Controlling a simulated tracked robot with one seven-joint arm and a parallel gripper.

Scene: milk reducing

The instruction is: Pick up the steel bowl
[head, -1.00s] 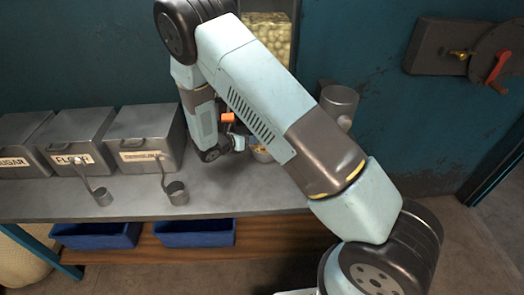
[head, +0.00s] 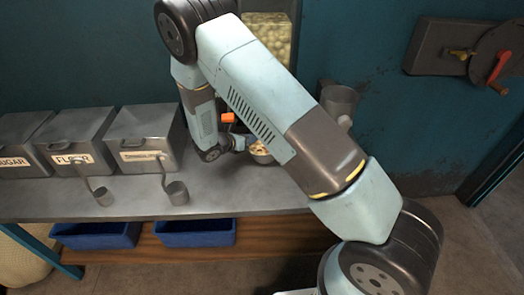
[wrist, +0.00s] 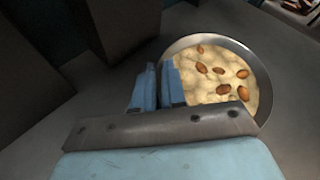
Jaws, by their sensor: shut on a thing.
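The steel bowl (wrist: 257,62) holds pale, creamy contents with several brown almond-like pieces on top, seen in the wrist view. In the head view the bowl (head: 262,157) shows only in part, behind my arm on the counter's far side. My gripper (wrist: 160,76) is at the bowl's left rim in the wrist view, with its blue fingers close together, shut on the rim. The bowl's underside is hidden, so I cannot tell whether it touches the counter.
Three grey lidded bins (head: 143,140) stand on the left of the grey counter (head: 235,190), with small scoops hanging in front. Blue trays (head: 195,233) sit on the shelf below. A metal cylinder (head: 338,103) stands behind my arm. The counter's front middle is clear.

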